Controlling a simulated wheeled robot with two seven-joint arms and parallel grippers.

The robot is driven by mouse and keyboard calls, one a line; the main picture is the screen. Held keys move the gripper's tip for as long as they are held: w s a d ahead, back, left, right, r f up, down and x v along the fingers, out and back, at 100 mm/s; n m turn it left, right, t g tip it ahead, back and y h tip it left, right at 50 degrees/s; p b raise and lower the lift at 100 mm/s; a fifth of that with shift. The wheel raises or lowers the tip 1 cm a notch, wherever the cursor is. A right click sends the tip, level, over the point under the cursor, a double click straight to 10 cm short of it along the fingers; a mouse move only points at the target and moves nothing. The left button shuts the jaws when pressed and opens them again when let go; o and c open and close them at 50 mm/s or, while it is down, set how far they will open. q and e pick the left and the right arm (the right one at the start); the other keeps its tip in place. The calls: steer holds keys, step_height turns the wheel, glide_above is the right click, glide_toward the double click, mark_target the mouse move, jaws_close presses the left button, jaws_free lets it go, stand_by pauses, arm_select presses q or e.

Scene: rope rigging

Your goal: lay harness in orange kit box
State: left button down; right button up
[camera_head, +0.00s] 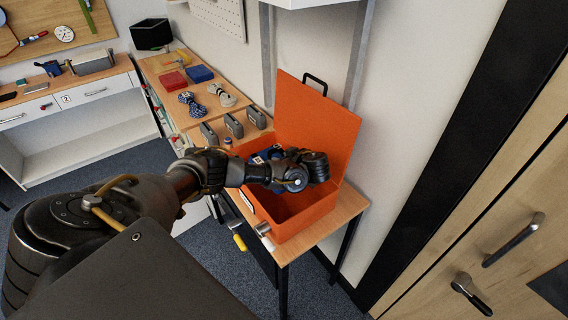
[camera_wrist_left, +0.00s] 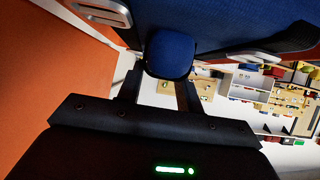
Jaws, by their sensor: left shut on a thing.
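The orange kit box (camera_head: 300,226) stands on the right end of the wooden bench with its lid (camera_head: 316,120) open at the back. My left arm reaches over the box opening. My left gripper (camera_head: 276,155) is largely hidden behind the wrist. A blue part of the harness (camera_head: 262,156) shows beside the wrist, above the box. In the left wrist view the gripper's fingers (camera_wrist_left: 160,90) are shut on a blue padded tab of the harness (camera_wrist_left: 220,22), which has black straps and metal buckles. Whether the harness touches the box is hidden. My right gripper is not in view.
Grey metal blocks (camera_head: 233,125), coiled ropes (camera_head: 192,104), a red box (camera_head: 173,80) and a blue box (camera_head: 199,73) lie on the bench left of the kit box. A wall stands close behind.

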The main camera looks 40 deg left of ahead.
arm_select(q)
steer(key=shift+d, duration=0.1)
step_height(320, 180, down, 3)
steer(key=shift+d+p, duration=0.15)
steer(key=shift+p, duration=0.3)
steer(key=shift+w+f, duration=0.1)
steer(key=shift+f, duration=0.15)
steer(key=shift+f, duration=0.25)
steer(key=shift+f+b, duration=0.3)
steer(key=shift+f, duration=0.05)
